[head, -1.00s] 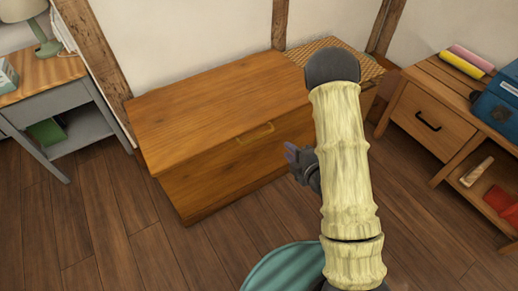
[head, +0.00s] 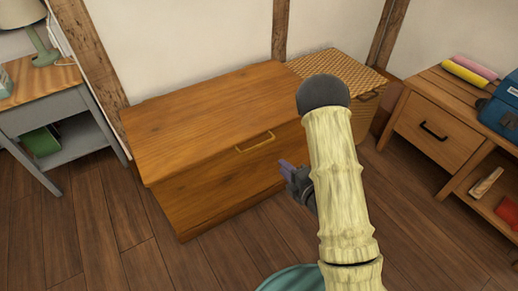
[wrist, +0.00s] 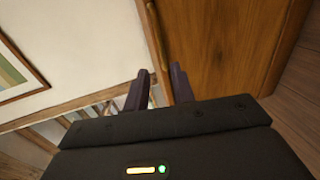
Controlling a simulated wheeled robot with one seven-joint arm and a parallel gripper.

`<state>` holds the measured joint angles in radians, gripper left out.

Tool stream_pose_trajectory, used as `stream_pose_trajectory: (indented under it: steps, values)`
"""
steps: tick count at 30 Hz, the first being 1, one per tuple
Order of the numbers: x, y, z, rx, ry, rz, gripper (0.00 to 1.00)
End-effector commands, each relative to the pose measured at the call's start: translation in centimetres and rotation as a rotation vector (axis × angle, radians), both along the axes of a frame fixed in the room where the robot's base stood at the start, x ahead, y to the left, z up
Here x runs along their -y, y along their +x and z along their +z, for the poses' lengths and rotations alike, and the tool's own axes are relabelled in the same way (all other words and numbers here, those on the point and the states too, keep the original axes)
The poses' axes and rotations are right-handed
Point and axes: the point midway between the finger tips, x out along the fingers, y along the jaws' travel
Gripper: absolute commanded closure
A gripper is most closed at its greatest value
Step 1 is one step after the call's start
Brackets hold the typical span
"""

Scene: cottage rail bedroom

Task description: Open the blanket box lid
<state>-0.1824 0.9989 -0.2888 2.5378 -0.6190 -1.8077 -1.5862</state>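The wooden blanket box (head: 215,185) stands against the wall in the head view, with its lid (head: 200,110) down. A brass-coloured bar handle (head: 255,142) sits at the lid's front edge. My gripper (head: 285,168) is in front of the box, below and right of the handle, partly hidden by my arm. In the wrist view the two dark fingers of my gripper (wrist: 160,84) stand apart with nothing between them. The handle (wrist: 157,35) shows beyond the fingertips there, close to the box's wooden face (wrist: 220,50), and is not held.
A woven-topped chest (head: 345,70) adjoins the box on the right. A wooden drawer unit (head: 425,125) with a blue case (head: 500,110) stands farther right. A grey side table (head: 50,105) with a lamp is at left. The floor (head: 130,235) in front of the box is clear.

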Motion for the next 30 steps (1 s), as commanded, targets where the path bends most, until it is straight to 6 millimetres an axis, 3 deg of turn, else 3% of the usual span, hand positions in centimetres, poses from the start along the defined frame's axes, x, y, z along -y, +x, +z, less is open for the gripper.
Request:
stream_pose_trajectory:
  steps: [7, 30]
  values:
    - [-1.2, 1.6, -0.6, 0.004, 0.002, 0.002, 0.75]
    - [-8.3, 12.2, -3.2, 0.003, 0.002, 0.000, 0.75]
